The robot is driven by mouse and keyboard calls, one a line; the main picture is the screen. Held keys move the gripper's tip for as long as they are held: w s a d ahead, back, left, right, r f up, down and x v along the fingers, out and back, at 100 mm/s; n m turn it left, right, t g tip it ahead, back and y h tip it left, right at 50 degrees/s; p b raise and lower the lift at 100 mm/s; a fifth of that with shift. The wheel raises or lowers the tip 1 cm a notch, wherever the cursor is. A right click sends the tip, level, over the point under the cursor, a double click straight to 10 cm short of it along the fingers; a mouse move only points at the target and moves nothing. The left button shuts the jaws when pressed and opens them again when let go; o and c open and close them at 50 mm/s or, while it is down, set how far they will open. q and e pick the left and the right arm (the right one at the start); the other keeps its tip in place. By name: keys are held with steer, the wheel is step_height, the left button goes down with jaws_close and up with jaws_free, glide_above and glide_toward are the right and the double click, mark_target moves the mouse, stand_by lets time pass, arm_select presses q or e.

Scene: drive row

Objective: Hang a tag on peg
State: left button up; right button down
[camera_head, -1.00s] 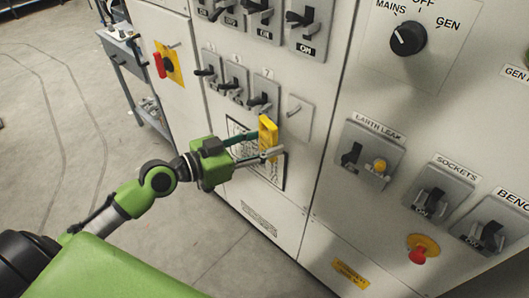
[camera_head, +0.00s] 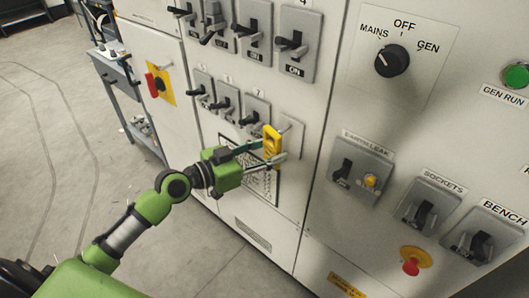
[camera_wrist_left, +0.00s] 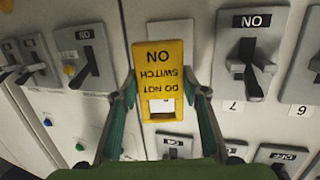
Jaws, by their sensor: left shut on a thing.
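My left gripper (camera_head: 270,152) is shut on the yellow tag (camera_head: 272,139), one finger on each side, and holds it upright in front of the panel. In the left wrist view the tag (camera_wrist_left: 160,62) reads "DO NOT SWITCH ON" upside down, between the fingertips (camera_wrist_left: 162,92). Its window opening is at the lower end in that view. The pale peg plate (camera_head: 297,140) is right of switch 7, and the tag overlaps its left part. The peg is largely hidden by the tag; I cannot tell whether they touch. My right gripper is not in view.
Switch 7 (camera_head: 254,113) is close left of the tag, with more switches above. The earth leak switch (camera_head: 357,170) is to the right, and the mains selector (camera_head: 392,60) is above it. A grey trolley (camera_head: 120,75) stands at left; the floor beside it is clear.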

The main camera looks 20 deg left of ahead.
arm_select(q)
steer(key=shift+x, duration=0.8)
steer(key=shift+w+d+f+b, duration=0.15)
steer(key=shift+w+f+b, duration=0.15)
steer(key=shift+w, duration=0.4)
steer(key=shift+w+d+f+b, duration=0.2)
steer(key=shift+w+b, duration=0.2)
steer(key=shift+w, duration=0.25)
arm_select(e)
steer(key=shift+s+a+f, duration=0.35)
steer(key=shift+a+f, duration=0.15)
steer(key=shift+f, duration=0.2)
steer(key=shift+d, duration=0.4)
arm_select(q)
steer(key=o, duration=1.1)
steer(key=shift+o, duration=0.2)
